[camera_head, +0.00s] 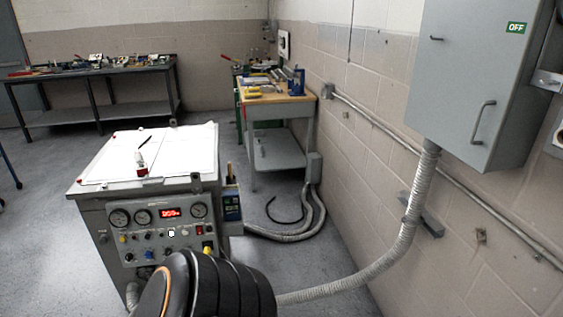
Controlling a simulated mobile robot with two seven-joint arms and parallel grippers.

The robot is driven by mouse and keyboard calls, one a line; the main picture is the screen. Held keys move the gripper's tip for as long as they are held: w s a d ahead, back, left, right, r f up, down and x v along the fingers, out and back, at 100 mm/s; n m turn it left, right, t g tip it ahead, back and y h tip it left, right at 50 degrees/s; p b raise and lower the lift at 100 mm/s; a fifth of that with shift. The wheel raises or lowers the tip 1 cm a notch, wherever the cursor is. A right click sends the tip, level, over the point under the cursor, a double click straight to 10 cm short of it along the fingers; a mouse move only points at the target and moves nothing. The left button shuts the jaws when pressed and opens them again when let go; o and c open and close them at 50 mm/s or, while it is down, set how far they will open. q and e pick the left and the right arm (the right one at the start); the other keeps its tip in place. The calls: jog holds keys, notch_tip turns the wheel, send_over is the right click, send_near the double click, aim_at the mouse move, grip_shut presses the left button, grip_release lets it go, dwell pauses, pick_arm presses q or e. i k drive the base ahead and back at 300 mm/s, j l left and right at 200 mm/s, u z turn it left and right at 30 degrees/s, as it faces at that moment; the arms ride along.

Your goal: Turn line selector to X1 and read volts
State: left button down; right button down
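A grey test console (88,207) stands left of centre, with its control panel facing me. Its panel has round dial gauges (143,217) and a lit red digital display (171,212); the digits are too small to read surely. Below them are several small knobs and buttons (147,236) in different colours. I cannot tell which knob is the line selector, and no X1 mark is legible. A black, orange-edged part of my own arm rises at the bottom and covers the panel's lower right. Neither of my grippers shows.
White sheets (190,150) and a small red-and-white item (141,163) lie on the console top. A grey wall cabinet (470,80) with an OFF sign hangs at right; flexible conduit (415,195) runs down to the floor. A wooden workbench (290,99) and a tool table (90,112) stand behind.

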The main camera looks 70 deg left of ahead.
aim_at(149, 255)
jog(key=u, duration=3.25)
jog(key=i+j, duration=0.35)
jog(key=j, duration=0.15)
jog(key=i+j, duration=0.4)
jog(key=j, duration=0.15)
jog(key=i+j, duration=0.35)
jog(key=j, duration=0.15)
